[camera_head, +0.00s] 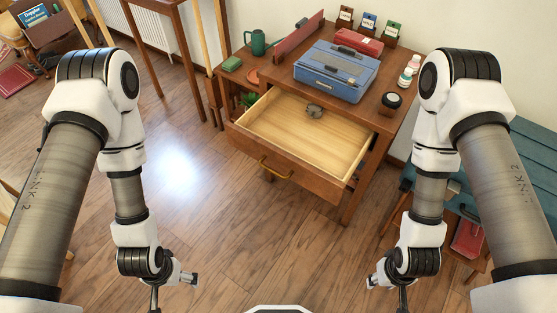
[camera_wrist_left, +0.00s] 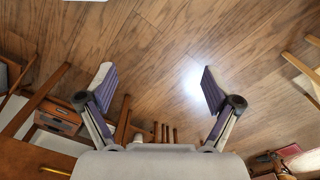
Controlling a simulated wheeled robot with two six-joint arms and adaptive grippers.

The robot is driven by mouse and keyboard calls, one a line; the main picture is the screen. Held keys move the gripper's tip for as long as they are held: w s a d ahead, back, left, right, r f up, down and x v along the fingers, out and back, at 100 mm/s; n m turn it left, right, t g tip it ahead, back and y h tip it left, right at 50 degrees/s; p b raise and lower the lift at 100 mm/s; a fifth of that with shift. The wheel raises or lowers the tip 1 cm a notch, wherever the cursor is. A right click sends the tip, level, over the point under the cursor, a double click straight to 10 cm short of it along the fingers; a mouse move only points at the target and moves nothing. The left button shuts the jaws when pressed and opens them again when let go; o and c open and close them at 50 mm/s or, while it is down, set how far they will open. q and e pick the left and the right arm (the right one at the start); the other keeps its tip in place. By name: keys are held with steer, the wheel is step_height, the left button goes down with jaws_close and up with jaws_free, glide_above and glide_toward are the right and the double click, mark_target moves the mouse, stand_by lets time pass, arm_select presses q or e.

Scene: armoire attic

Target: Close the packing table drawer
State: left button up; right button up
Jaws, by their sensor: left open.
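The packing table (camera_head: 385,128) is brown wood. Its drawer (camera_head: 290,164) stands pulled out towards me, with a pale inside and a curved brass handle (camera_head: 275,169) on its front.
A teal-topped bench (camera_head: 525,175) is at the right. Wood floor (camera_head: 240,225) between my arms and the drawer is clear.

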arm_select(q)
steer(key=c, duration=0.5)
steer(key=shift+w+m, duration=0.35)
steer(key=shift+m, duration=0.45)
steer(key=c, duration=0.6)
steer(key=w+m+t, duration=0.1)
steer(key=m, duration=0.1)
steer(key=w+d+m+t, duration=0.1)
steer(key=w+m, duration=0.1)
steer(key=w+d+r+m+t+h, duration=0.1)
steer(key=w+m, duration=0.1)
steer(key=shift+w+m, duration=0.25)
steer(key=shift+m, duration=0.15)
jaws_close()
steer(key=m+t+h+b, duration=1.05)
steer(key=m+b, duration=0.65)
steer(key=b, duration=0.6)
glide_toward(260, 145)
steer(key=shift+t+y, duration=0.75)
steer(key=x, duration=0.4)
steer(key=d+b+x, duration=0.1)
steer(key=x, duration=0.2)
steer(key=shift+s+d, duration=0.1)
steer(key=shift+s, duration=0.15)
